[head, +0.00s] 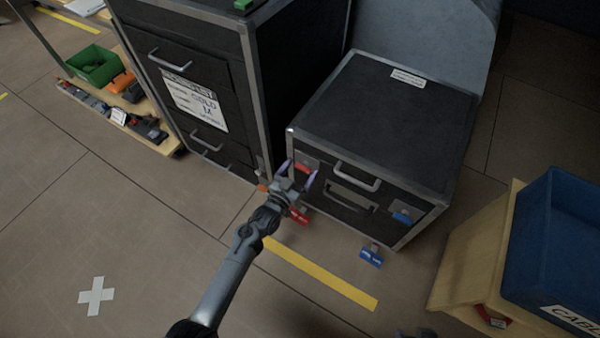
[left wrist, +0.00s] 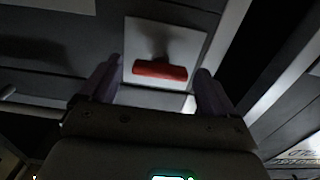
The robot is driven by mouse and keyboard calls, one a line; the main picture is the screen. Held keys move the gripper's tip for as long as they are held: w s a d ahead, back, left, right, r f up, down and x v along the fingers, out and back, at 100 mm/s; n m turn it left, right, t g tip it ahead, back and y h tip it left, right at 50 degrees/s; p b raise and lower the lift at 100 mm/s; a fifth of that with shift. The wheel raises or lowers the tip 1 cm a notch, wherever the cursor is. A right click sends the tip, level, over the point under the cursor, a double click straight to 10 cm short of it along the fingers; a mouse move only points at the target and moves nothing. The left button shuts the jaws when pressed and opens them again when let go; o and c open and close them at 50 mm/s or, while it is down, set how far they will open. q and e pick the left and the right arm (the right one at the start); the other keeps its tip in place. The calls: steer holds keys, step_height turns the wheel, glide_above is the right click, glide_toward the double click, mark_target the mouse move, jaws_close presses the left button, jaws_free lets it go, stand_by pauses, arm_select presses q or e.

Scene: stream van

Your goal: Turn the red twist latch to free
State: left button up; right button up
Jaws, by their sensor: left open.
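The red twist latch (head: 302,168) is a short red bar on a pale plate at the upper left of the black case's front. In the left wrist view the latch (left wrist: 160,70) lies crosswise between my finger lines, its bar level. My left gripper (head: 299,171) is open, with its two purple fingers pointing at the latch, one on each side in the picture. In the left wrist view the open gripper (left wrist: 156,82) has clear gaps beside the bar, and I see no contact. How far the fingertips reach is hard to tell. My right gripper is not seen.
The black case (head: 380,120) has grey handles and a blue latch (head: 402,217). Lower red (head: 298,216) and blue (head: 371,255) pieces show near its base. A taller black cabinet (head: 190,60) stands close left. A blue bin (head: 555,240) is at right. Floor in front is open.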

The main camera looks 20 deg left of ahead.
arm_select(q)
steer(key=c, duration=1.1)
steer(key=shift+o, duration=0.2)
steer(key=n+p, duration=0.2)
steer(key=n, duration=0.1)
steer(key=shift+r+p, duration=0.15)
steer(key=shift+p, duration=0.2)
steer(key=n+p, duration=0.2)
steer(key=n, duration=0.2)
steer(key=shift+w+a+n, duration=0.1)
steer(key=shift+n, duration=0.3)
steer(key=n+p, duration=0.2)
steer(key=n, duration=0.3)
steer(key=shift+f, duration=0.2)
steer(key=n, duration=0.5)
steer(key=shift+f+p, duration=0.1)
steer(key=shift+p, duration=0.3)
